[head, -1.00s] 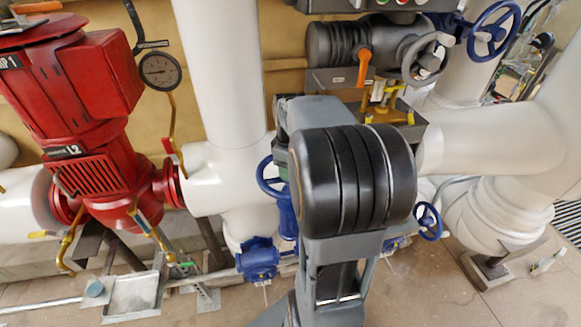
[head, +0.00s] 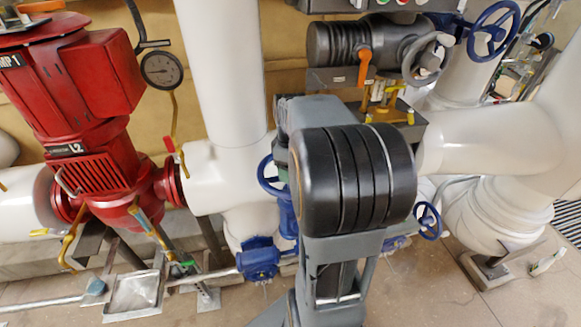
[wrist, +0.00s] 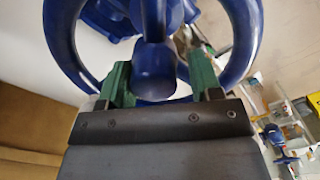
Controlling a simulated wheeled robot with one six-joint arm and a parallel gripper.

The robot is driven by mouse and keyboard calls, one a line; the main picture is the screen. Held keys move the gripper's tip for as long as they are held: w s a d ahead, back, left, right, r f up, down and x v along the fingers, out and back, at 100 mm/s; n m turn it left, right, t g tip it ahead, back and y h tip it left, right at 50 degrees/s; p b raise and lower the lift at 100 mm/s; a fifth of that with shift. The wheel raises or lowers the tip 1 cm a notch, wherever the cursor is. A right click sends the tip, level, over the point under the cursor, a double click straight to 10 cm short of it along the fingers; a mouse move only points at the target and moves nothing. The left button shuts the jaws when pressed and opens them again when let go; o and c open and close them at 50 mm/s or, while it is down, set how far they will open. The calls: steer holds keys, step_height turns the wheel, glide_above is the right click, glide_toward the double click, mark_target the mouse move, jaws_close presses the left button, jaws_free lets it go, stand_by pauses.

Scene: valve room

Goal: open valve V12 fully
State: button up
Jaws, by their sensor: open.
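In the wrist view a blue handwheel (wrist: 243,42) fills the top, its rim curving down on both sides. My gripper (wrist: 161,75) has its two green fingers apart, reaching inside the rim. A rounded blue part near the wheel's middle (wrist: 155,75) lies between the fingers, and I cannot tell whether they touch it. In the head view my arm hides the gripper and the wheel at it. A blue handwheel (head: 270,175) shows just left of the arm and another (head: 428,221) just right of it. No V12 label is readable.
A red pump (head: 95,130) stands left, with a pressure gauge (head: 161,70) beside it. White pipes (head: 222,80) run behind and right of my arm. A dark actuator (head: 340,45) with a grey handwheel (head: 428,60) sits above. Another blue handwheel (head: 493,32) is top right.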

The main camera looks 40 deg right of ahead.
steer(key=shift+d+f, duration=0.1)
steer(key=r+p, duration=0.2)
steer(key=r, duration=0.1)
steer(key=r+p, duration=0.3)
steer(key=shift+w+d+r, duration=0.1)
steer(key=shift+w+r, duration=0.1)
steer(key=shift+r, duration=0.1)
